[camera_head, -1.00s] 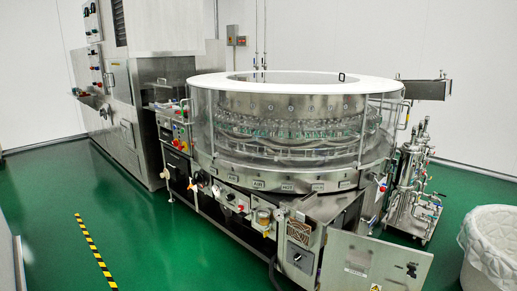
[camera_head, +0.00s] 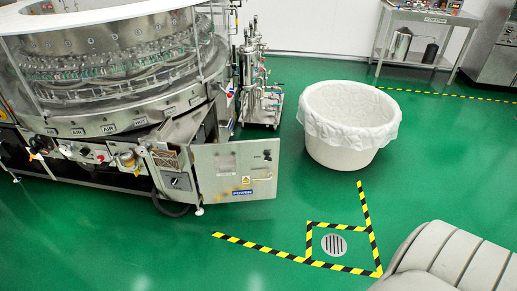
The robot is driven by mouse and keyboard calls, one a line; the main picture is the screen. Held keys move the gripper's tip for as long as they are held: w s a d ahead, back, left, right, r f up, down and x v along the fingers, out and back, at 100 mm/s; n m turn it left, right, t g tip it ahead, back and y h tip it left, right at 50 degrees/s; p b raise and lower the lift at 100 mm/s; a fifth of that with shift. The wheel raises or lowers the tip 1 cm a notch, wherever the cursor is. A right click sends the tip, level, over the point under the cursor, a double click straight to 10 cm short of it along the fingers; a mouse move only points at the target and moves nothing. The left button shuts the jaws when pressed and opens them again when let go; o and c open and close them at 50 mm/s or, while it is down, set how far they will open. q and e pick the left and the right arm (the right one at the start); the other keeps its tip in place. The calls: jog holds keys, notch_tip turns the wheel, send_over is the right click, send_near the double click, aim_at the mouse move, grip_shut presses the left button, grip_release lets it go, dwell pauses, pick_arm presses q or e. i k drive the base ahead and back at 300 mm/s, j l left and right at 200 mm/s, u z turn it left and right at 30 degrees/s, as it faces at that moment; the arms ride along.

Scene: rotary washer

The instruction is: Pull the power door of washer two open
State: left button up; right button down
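The round washer (camera_head: 150,112) stands at the left, cut off by the picture's edge. A flat metal door (camera_head: 221,170) with a blue label reading "POWER" (camera_head: 241,194) stands swung out from the washer's lower front. The cabinet opening (camera_head: 190,128) shows behind it. A small panel with a dark switch (camera_head: 176,182) sits left of the door. Neither of my grippers is in view, and nothing is seen touching the door.
A white lined bin (camera_head: 349,128) stands right of the door. A filter cart (camera_head: 260,90) stands behind. Yellow-black tape surrounds a floor drain (camera_head: 334,245). A grey ribbed object (camera_head: 450,262) fills the lower right corner. A metal table (camera_head: 425,18) stands at the back. Green floor before the door is clear.

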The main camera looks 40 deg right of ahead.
aim_at(238, 178)
jog(key=i+l+u, duration=0.1)
jog(key=l+u, duration=0.2)
jog(key=u, duration=0.15)
jog(key=l+u, duration=0.25)
jog(key=u, duration=0.15)
jog(key=l+u, duration=0.3)
jog(key=u, duration=0.15)
jog(key=l+u, duration=0.1)
jog(key=l, duration=0.3)
jog(key=k+l+u, duration=0.1)
jog(key=l, duration=0.35)
jog(key=k+l+u, duration=0.15)
jog(key=l, duration=0.25)
jog(key=k+l+u, duration=0.1)
jog(key=l, duration=0.3)
jog(key=k+l+u, duration=0.1)
jog(key=l, duration=0.3)
jog(key=k+l+u, duration=0.1)
jog(key=l, duration=0.25)
jog(key=k, duration=0.1)
